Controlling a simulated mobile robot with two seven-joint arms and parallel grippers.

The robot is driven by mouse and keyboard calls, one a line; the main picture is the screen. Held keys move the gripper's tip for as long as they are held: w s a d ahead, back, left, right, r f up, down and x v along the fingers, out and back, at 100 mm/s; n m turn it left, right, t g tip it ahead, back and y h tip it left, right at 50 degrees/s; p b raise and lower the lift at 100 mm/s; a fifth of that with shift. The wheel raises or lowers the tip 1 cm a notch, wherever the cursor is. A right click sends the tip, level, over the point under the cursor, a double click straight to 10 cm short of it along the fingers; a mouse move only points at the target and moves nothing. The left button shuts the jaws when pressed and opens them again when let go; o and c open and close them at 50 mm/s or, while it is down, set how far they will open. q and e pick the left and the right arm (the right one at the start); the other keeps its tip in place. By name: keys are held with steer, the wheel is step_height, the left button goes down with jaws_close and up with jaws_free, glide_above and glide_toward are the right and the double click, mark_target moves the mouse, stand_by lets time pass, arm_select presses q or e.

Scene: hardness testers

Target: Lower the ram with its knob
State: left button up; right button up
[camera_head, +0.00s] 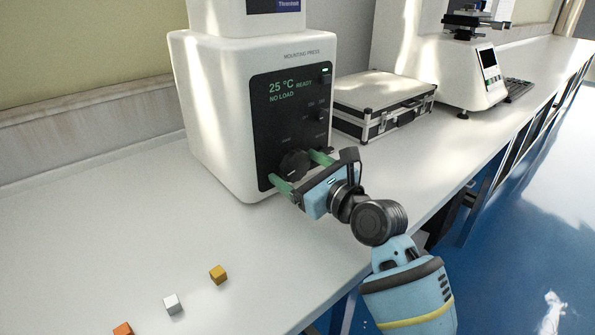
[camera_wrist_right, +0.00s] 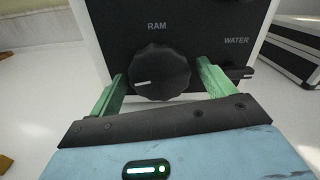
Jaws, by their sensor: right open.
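The white mounting press (camera_head: 215,110) stands on the bench with a black front panel (camera_head: 290,112). Its display reads "25 °C READY NO LOAD". The round black ram knob (camera_head: 294,164) is low on the panel, and it shows large under the label "RAM" in the right wrist view (camera_wrist_right: 160,73), its white mark pointing left. My right gripper (camera_head: 301,171) is at the panel, open, with one green finger on each side of the knob. The wrist view shows a gap between the knob and each finger (camera_wrist_right: 164,85). My left gripper is not in view.
A water control (camera_wrist_right: 238,72) sits right of the knob, close to one finger. A silver case (camera_head: 380,100) stands right of the press, with a white tester (camera_head: 465,75) beyond. Small orange, grey and yellow cubes (camera_head: 218,275) lie on the clear front bench.

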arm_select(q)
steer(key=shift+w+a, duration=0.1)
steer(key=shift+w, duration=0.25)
arm_select(e)
steer(key=shift+w+a, duration=0.2)
steer(key=shift+w, duration=0.1)
steer(key=shift+c, duration=0.4)
